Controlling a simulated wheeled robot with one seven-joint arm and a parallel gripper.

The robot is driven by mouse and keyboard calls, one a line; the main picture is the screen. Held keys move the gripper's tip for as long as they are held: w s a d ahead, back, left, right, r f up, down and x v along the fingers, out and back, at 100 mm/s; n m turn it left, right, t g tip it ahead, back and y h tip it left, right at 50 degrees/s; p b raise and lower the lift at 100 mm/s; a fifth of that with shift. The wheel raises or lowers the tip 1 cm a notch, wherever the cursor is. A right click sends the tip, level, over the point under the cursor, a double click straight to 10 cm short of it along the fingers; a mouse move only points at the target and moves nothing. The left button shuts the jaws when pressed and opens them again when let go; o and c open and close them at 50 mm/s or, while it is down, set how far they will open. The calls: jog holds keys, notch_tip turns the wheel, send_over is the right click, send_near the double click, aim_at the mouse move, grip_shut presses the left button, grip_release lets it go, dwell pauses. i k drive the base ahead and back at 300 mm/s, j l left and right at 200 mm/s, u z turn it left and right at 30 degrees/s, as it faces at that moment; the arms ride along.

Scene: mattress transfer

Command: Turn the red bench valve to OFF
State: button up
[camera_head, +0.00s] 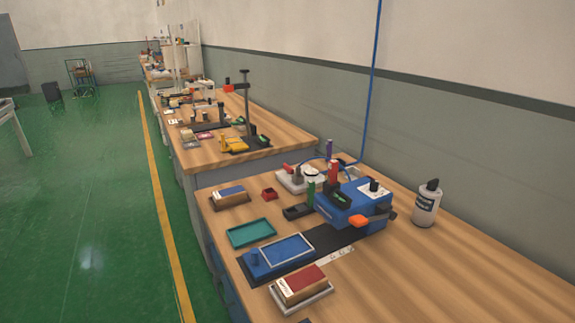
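No part is clearly recognisable as the red bench valve. Red or orange candidates sit on the near wooden bench (470,270). An upright red cylinder (333,172) stands at a blue machine (350,206). A small red part (288,168) is on a white block (299,180) behind. I cannot tell which one is the valve, and no ON or OFF marking is readable. My gripper is not in view.
A teal tray (251,233), a blue tray (288,250) and a red-topped block (303,282) lie on the near bench. A white bottle (426,204) stands at right. A blue hose (370,85) runs along the wall. The green floor (90,220) at left is clear.

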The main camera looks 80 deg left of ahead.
aim_at(290, 171)
jog(key=k+j+u, duration=0.1)
jog(key=u, duration=1.5)
jog(key=l+u, duration=0.15)
jog(key=u, duration=0.3)
jog(key=l+u, duration=0.1)
jog(key=u, duration=0.3)
jog(key=i+j+z, duration=0.3)
jog(key=i+j, duration=0.15)
jog(key=j, duration=0.2)
jog(key=i+j+z, duration=0.1)
jog(key=j, duration=0.25)
jog(key=i+j+z, duration=0.15)
jog(key=i+j, duration=0.15)
jog(key=i+j+z, duration=0.15)
jog(key=j, duration=0.3)
jog(key=i+j+z, duration=0.15)
jog(key=j, duration=0.25)
jog(key=i+j+z, duration=0.15)
jog(key=j, duration=0.3)
jog(key=i+j+z, duration=0.15)
jog(key=j, duration=0.25)
jog(key=k, duration=0.05)
